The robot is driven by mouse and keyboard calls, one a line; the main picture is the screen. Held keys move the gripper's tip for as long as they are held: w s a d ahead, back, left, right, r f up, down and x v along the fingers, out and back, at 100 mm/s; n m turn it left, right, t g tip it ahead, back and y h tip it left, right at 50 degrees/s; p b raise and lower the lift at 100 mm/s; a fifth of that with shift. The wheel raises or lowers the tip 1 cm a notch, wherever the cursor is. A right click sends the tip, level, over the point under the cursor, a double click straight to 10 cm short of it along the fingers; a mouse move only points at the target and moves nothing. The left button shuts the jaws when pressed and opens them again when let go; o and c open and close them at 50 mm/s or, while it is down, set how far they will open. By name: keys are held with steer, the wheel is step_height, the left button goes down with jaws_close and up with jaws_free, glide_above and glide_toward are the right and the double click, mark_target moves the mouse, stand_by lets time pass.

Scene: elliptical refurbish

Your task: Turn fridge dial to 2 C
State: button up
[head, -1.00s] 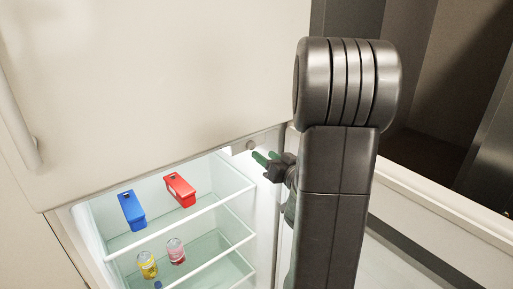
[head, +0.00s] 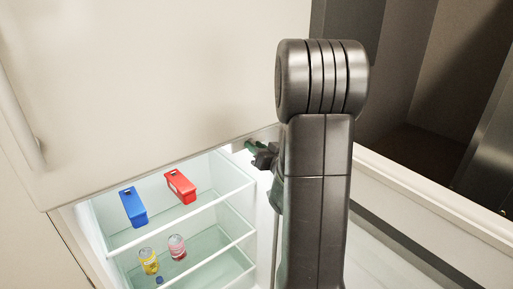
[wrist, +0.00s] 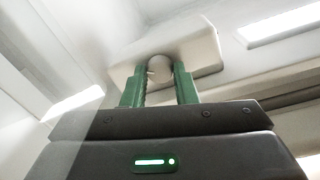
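The fridge dial (wrist: 160,69) is a small round pale knob on a light housing (wrist: 205,50) in the wrist view. A thin mark shows at its left side; I cannot read any numbers. My gripper (wrist: 160,72) has its two green fingers apart, one on each side of the dial. The fingertips are level with the knob, and I cannot make out firm contact. In the head view my gripper (head: 249,146) is at the top right of the fridge opening, and it hides the dial there.
The lit fridge holds a blue box (head: 132,208) and a red box (head: 181,187) on the upper glass shelf. A closed white door (head: 160,80) is above the opening.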

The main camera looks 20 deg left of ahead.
steer(key=shift+m, duration=0.8)
steer(key=o, duration=1)
steer(key=b+v, duration=0.2)
steer(key=v, duration=1.2)
steer(key=shift+r, duration=0.1)
steer(key=shift+w, duration=0.1)
